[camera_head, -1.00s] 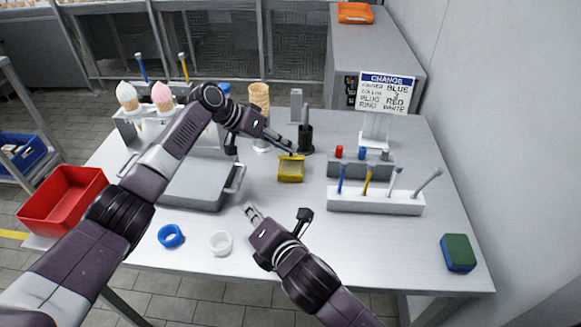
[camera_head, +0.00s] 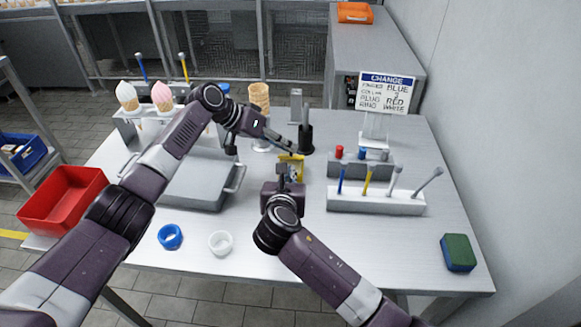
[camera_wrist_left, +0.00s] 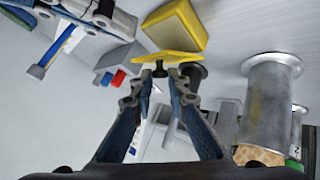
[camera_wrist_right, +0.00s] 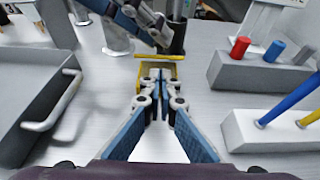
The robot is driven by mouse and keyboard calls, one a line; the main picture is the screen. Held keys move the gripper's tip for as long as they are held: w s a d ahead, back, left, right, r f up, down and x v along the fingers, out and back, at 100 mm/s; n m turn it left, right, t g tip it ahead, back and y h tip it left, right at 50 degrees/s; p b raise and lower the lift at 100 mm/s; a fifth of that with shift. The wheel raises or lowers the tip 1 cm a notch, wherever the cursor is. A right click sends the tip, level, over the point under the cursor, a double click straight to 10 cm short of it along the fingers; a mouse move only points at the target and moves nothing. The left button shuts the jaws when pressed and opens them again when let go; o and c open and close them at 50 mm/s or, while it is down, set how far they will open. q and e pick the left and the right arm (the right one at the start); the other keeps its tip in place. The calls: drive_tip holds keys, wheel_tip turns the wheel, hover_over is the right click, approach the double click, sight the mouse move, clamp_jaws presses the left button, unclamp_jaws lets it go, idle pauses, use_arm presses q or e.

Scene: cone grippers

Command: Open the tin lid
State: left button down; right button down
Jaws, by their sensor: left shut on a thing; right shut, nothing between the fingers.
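The yellow tin (camera_head: 298,173) stands near the middle of the table, partly hidden behind my right gripper. Its yellow lid (camera_wrist_left: 168,57) shows in the left wrist view as a flat plate at an angle to the tin body (camera_wrist_left: 180,25). In the right wrist view the lid (camera_wrist_right: 165,57) is a thin raised edge at the far side of the tin (camera_wrist_right: 178,71). My left gripper (camera_head: 291,150) is shut on the lid's dark knob (camera_wrist_left: 160,70). My right gripper (camera_head: 283,168) is shut and empty, its tips in front of or over the tin; contact is unclear.
A grey case (camera_head: 195,188) with handles lies left of the tin. A dark holder (camera_head: 306,140) stands close behind it. A white rack (camera_head: 375,204) of coloured sticks and a grey block (camera_head: 345,168) with plugs stand to the right. Blue (camera_head: 171,237) and white (camera_head: 220,243) rings lie in front.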

drive_tip(key=shift+x, duration=1.95)
drive_tip(key=shift+w+r, duration=0.45)
drive_tip(key=shift+r, duration=0.35)
use_arm(q)
drive_tip(key=c, duration=1.9)
unclamp_jaws()
drive_tip(key=shift+f, duration=0.15)
drive_tip(key=shift+s, duration=0.1)
